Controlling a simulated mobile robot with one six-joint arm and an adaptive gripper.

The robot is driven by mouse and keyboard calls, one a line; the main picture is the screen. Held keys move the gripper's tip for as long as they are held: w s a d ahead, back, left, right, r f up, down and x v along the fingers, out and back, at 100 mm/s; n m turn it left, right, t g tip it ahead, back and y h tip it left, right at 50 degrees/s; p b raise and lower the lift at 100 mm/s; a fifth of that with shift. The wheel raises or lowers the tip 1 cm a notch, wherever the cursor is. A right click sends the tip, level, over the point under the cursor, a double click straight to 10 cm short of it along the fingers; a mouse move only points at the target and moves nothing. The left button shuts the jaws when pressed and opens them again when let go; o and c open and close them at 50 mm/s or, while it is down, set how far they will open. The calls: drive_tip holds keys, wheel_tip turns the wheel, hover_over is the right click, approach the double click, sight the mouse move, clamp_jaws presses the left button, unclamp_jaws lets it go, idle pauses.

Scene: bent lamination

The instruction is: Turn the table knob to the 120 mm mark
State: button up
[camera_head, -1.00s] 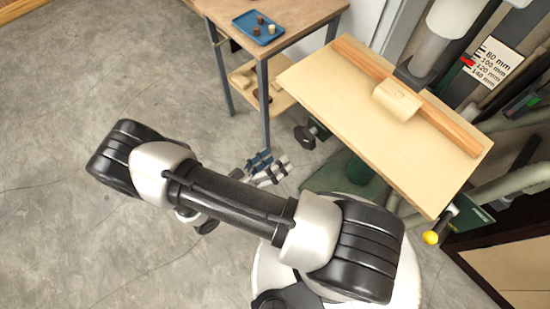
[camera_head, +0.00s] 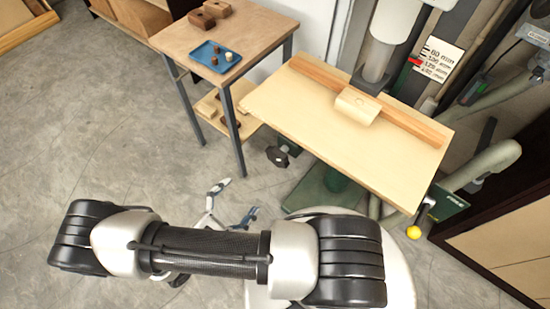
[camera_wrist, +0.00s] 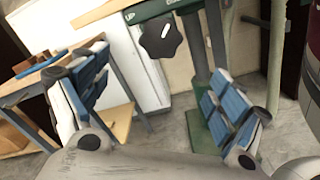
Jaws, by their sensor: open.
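The black lobed knob (camera_head: 280,155) is under the left side of the wooden worktable (camera_head: 300,112). In the wrist view the knob (camera_wrist: 160,38) faces me, with a small white mark. The white scale plate (camera_head: 438,60) reads 80 to 140 mm. A red pointer (camera_head: 415,62) is at its left edge, around the 100 and 120 labels; its exact reading is unclear. My gripper (camera_head: 237,203) is open and empty, below and left of the knob. In the wrist view my gripper (camera_wrist: 152,88) has blue-padded fingers wide apart, with the knob beyond them, untouched.
A side table (camera_head: 180,42) with a blue tray (camera_head: 205,60) stands left of the machine. A wooden block (camera_head: 357,104) sits against the worktable's fence. The floor at left is clear.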

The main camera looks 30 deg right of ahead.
drive_tip(key=n, duration=0.4)
drive_tip(key=b, duration=0.2)
approach(275, 160)
drive_tip(key=x, duration=1)
drive_tip(key=shift+d, duration=0.2)
drive_tip(key=shift+c, duration=0.6)
drive_tip(key=c, duration=0.9)
drive_tip(key=shift+n, duration=1.4)
drive_tip(key=shift+c, duration=0.2)
